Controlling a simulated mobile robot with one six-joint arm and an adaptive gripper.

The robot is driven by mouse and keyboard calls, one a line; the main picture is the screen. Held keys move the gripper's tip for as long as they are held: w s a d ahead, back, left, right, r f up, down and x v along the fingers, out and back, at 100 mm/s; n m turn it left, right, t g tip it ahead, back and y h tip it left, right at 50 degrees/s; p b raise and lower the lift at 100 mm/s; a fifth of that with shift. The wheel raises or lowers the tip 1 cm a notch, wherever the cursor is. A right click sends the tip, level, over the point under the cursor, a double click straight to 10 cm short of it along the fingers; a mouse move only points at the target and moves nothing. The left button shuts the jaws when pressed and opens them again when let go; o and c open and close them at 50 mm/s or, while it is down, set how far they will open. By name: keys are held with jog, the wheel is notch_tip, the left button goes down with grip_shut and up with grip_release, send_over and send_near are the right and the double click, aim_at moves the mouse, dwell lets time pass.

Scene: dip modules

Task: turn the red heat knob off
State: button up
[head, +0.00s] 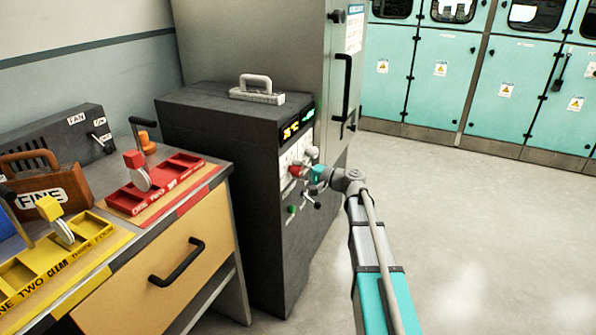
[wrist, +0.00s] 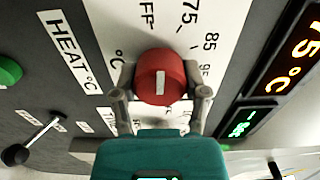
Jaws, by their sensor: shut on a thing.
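The red heat knob (wrist: 160,70) is on a panel labelled HEAT °C and shows in the middle of the wrist view, with a white pointer mark running up and down its face. Dial marks near it include an OFF label, partly hidden, and 75, 85 and 95. The knob also shows in the head view (head: 295,171), on the front of the dark cabinet. My gripper (wrist: 161,92) is shut on the knob, one finger on each side. In the head view my gripper (head: 309,173) reaches the panel from the right.
The orange display (wrist: 302,48) reads 75 °C, with a green one beneath it. A small black-tipped lever (wrist: 38,142) and a green button (wrist: 8,72) are left of the knob. A bench with red (head: 190,184) and yellow trays stands left of the cabinet. Open floor lies right.

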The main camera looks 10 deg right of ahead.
jog(key=shift+n, duration=1.3)
jog(key=o, duration=1.1)
jog(key=shift+o, duration=0.2)
jog(key=v, duration=1.2)
